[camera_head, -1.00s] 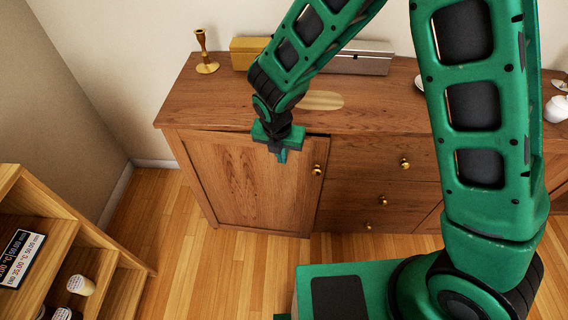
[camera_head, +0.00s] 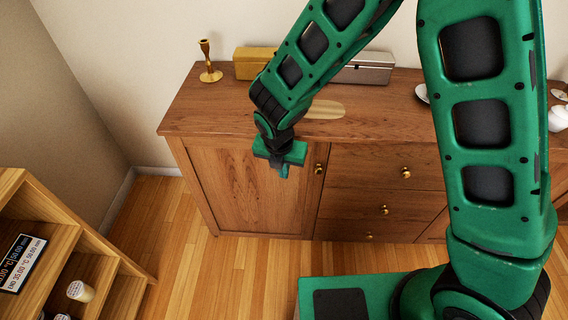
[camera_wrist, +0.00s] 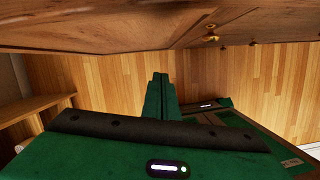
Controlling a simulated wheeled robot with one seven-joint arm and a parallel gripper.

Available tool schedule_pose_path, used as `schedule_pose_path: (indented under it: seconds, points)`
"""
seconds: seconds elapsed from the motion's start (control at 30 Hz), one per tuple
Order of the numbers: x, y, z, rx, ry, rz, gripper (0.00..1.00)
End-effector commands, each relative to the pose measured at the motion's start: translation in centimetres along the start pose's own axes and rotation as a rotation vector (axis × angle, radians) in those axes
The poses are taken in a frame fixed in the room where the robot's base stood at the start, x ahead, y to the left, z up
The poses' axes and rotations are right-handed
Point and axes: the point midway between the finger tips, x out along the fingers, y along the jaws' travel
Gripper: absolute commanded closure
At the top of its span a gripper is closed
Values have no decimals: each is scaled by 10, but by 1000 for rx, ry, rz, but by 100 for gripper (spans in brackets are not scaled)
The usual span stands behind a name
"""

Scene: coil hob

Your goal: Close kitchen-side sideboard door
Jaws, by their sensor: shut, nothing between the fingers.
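The wooden sideboard (camera_head: 385,120) stands against the back wall. Its left door (camera_head: 240,205) looks flush or nearly flush with the front, with no clear gap showing; my gripper hides part of its top edge. The door's brass knob (camera_head: 319,169) is at its upper right. My gripper (camera_head: 281,170) is shut and empty, in front of the door's upper right part, just left of the knob. I cannot tell whether it touches the door. In the wrist view the shut fingers (camera_wrist: 160,95) point toward the floor, and a brass knob (camera_wrist: 211,36) shows above right.
Drawers (camera_head: 385,185) with brass knobs are right of the door. A candlestick (camera_head: 209,62), a gold box (camera_head: 256,63) and a silver box (camera_head: 366,68) stand on the top. A wooden shelf (camera_head: 60,235) is at lower left. The floor (camera_head: 185,225) between is clear.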

Motion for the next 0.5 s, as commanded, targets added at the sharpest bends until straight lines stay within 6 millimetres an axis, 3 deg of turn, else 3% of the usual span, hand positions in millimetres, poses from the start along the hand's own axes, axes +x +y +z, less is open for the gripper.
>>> schedule_pose_path:
  seconds: [0.3, 0.5]
  points:
    - [-59, -2, -1, -1, -3, 4, 100]
    - [-88, -3, -1, -1, -2, 3, 100]
